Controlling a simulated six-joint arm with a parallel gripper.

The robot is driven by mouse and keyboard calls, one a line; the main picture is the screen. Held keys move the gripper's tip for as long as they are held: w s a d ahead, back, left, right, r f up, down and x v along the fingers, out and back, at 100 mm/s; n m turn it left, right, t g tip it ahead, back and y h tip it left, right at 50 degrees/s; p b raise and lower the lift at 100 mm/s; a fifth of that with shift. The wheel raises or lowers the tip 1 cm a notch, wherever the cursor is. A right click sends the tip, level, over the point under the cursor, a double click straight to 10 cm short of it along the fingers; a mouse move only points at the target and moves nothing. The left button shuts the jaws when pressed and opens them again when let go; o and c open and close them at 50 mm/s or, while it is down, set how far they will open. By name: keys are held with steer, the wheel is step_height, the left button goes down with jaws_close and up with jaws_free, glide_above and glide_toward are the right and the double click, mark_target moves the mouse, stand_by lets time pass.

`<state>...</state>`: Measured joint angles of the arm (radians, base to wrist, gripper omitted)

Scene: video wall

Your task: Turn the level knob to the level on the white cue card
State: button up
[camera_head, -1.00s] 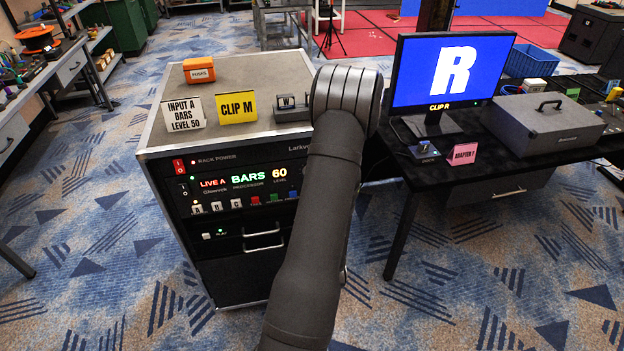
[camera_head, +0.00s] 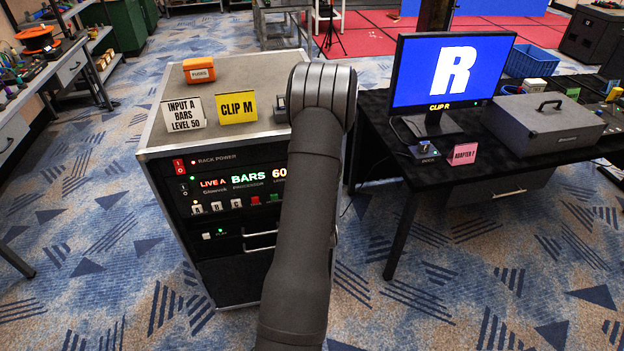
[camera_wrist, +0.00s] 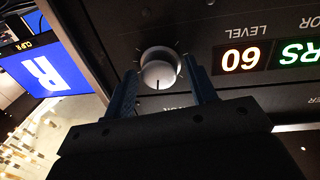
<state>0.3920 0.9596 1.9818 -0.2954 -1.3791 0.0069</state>
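The white cue card (camera_head: 184,113) on the rack top reads INPUT A, BARS, LEVEL 50. In the wrist view, which is turned upside down, the round silver-white level knob (camera_wrist: 160,70) has a dark pointer line. The level display (camera_wrist: 240,58) beside it reads 60; it is partly hidden in the head view (camera_head: 279,173). My gripper (camera_wrist: 160,78) is open, with one finger on each side of the knob. I see no clear contact with the knob. In the head view my arm hides the knob and gripper.
The rack (camera_head: 170,148) carries a yellow CLIP M card (camera_head: 237,108) and an orange FUSES box (camera_head: 199,70). The monitor (camera_head: 450,72) shows a white R on blue on the black table to the right. Power switches (camera_head: 180,176) and small buttons lie left of my arm.

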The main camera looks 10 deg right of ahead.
steer(key=c, duration=0.7)
steer(key=shift+c, duration=0.2)
steer(key=shift+n, duration=0.3)
steer(key=shift+f+n+t, duration=0.1)
steer(key=shift+n+t, duration=0.2)
steer(key=shift+n, duration=2.3)
steer(key=o, duration=1)
steer(key=s+a, duration=0.1)
steer(key=s, duration=1.6)
steer(key=shift+s+a+f, duration=0.2)
steer(key=shift+a+f, duration=0.05)
steer(key=shift+f, duration=0.2)
